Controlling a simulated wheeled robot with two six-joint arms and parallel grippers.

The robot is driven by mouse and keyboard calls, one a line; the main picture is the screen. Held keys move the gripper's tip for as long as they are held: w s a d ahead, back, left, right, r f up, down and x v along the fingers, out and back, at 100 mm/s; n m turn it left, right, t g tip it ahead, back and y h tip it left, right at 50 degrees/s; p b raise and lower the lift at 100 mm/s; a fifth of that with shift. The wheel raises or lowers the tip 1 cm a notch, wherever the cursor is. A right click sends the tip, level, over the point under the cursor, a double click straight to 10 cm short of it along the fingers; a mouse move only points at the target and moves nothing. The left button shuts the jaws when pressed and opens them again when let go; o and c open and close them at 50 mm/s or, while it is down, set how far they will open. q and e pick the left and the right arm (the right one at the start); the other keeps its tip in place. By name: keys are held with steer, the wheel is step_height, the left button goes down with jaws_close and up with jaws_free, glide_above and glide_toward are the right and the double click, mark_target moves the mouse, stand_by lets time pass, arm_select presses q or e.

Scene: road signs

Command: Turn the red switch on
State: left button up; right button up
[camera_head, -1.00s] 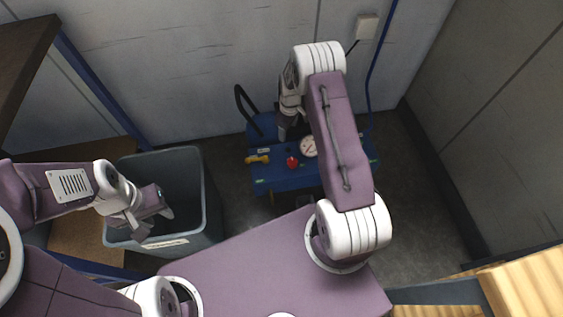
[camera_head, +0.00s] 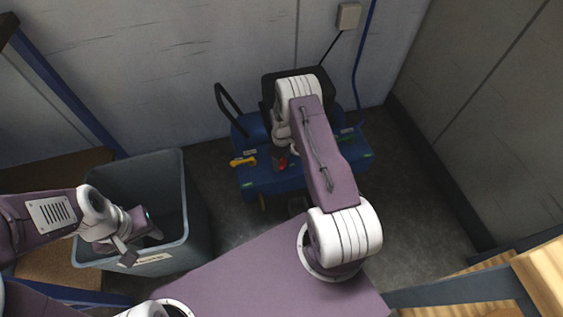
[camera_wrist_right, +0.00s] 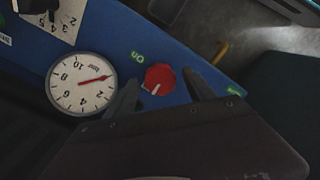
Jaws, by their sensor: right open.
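The red switch (camera_wrist_right: 159,78) is a round knob with a white pointer on the blue panel (camera_wrist_right: 190,45). My left gripper (camera_head: 142,246) is open and empty over the grey bin.
A white dial gauge (camera_wrist_right: 82,84) sits close beside the knob. A yellow handle (camera_head: 243,161) is on the left of the blue machine (camera_head: 270,182). The grey bin (camera_head: 181,195) stands to its left. Walls close in behind and to the right.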

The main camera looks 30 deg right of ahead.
jaws_close()
steer(key=shift+m, duration=0.4)
steer(key=m+p, duration=0.1)
steer(key=m, duration=0.1)
steer(key=shift+m, duration=0.4)
steer(key=m+p, duration=0.1)
steer(key=m, duration=0.4)
steer(key=shift+m, duration=0.3)
steer(key=m, duration=0.4)
steer(key=shift+p, duration=0.3)
steer(key=m, duration=0.4)
steer(key=shift+m, duration=0.3)
steer(key=c, duration=1.4)
jaws_free()
steer(key=shift+m, duration=0.3)
